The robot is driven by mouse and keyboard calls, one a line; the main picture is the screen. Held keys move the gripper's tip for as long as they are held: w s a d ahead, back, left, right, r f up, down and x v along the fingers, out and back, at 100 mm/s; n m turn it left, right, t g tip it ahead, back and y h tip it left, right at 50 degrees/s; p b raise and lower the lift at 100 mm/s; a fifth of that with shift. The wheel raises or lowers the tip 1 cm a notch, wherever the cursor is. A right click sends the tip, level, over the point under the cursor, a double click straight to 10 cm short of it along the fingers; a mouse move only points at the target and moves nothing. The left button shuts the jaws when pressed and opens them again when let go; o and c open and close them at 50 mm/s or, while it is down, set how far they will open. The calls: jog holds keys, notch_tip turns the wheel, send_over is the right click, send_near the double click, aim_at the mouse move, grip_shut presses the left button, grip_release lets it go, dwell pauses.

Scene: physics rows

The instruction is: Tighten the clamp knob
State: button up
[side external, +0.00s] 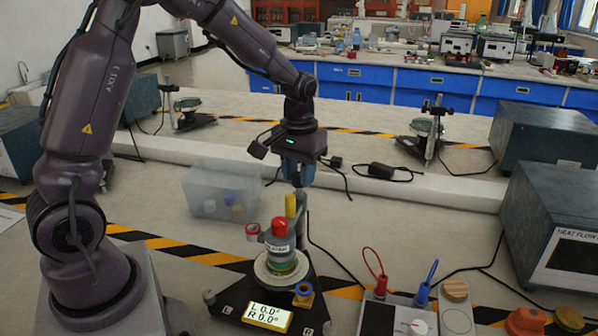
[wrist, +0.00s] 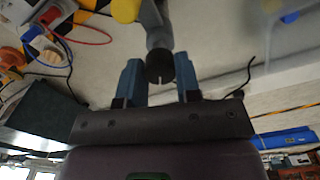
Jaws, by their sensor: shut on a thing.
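An instrument on a dark three-cornered base (side external: 232,308) stands below my gripper (side external: 297,183) in the side view. It carries stacked round discs (side external: 281,268), a red-topped cylinder (side external: 279,228) and a yellow upright piece (side external: 290,206). A grey post (side external: 301,215) rises beside the yellow piece. My gripper points down, its two blue fingers closed around the top of the post; the wrist view shows the fingers (wrist: 159,82) on either side of its dark slotted end (wrist: 160,68). The yellow piece also shows there (wrist: 125,10). I cannot tell which part is the clamp knob.
A clear plastic box (side external: 222,192) stands behind at left. Red and blue plugs with leads (side external: 381,285) stand at right, near a grey heat-flow box (side external: 555,245). Bench surface behind the gripper is mostly open.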

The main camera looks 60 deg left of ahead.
aim_at(299, 175)
jog(key=m, duration=0.6)
jog(key=shift+r, duration=0.1)
jog(key=m, duration=0.6)
jog(key=shift+m, duration=0.3)
dwell(0.3)
jog(key=o, duration=0.9)
notch_tip(299, 175, up, 13)
dwell(0.4)
